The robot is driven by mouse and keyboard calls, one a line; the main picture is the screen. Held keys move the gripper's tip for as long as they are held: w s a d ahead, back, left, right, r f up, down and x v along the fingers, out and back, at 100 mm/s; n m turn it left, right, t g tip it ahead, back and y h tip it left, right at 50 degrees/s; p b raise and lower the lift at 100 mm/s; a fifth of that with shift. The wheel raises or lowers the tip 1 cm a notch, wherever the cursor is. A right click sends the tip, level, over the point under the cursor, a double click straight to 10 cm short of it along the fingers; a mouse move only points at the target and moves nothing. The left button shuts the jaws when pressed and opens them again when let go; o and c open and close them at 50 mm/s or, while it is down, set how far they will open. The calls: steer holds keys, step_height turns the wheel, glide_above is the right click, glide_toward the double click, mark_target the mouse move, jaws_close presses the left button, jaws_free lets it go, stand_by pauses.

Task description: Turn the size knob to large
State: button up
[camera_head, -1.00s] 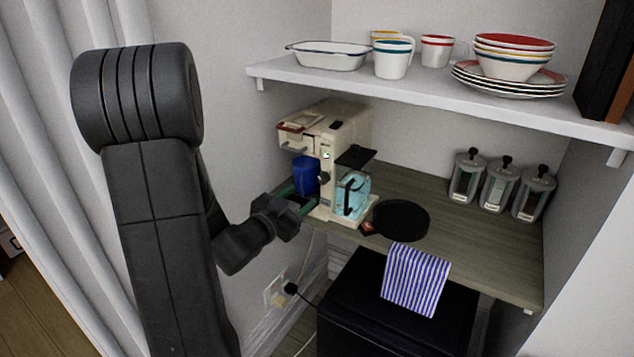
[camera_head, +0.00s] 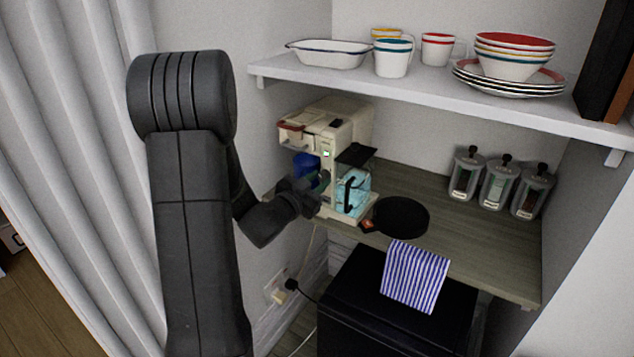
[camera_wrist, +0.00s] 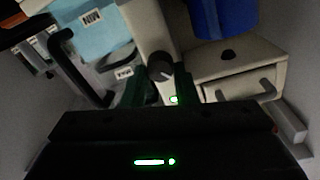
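The cream coffee machine (camera_head: 334,131) stands at the left of the wooden counter, with a small lit green display on its front column. The dark round size knob (camera_wrist: 160,67) shows in the wrist view with a pale pointer mark; in the head view my gripper hides it. My gripper (camera_head: 318,184) is in front of the machine's column. In the wrist view its green fingers (camera_wrist: 161,82) are apart, with the knob between or just beyond their tips. I cannot tell whether they touch it.
A blue cup (camera_head: 306,165) sits in the machine beside my gripper. A light-blue water tank (camera_head: 358,190) is at its right. A black pan (camera_head: 401,216) lies on the counter (camera_head: 470,240). A shelf (camera_head: 430,97) with dishes hangs above.

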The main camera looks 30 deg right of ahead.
steer(key=shift+c, duration=1.1)
steer(key=shift+f+b, duration=0.15)
steer(key=shift+b, duration=0.4)
steer(key=m+b, duration=0.2)
steer(key=shift+f+b, duration=0.15)
steer(key=shift+b, duration=0.25)
steer(key=m+b, duration=0.4)
steer(key=b, duration=0.1)
steer(key=shift+m, duration=0.4)
steer(key=m+b, duration=0.4)
steer(key=m, duration=0.1)
steer(key=shift+s+y+b, duration=0.1)
steer(key=shift+y+b, duration=0.2)
steer(key=shift+r+m+b, duration=0.2)
steer(key=shift+m+b, duration=1.05)
steer(key=shift+m, duration=0.55)
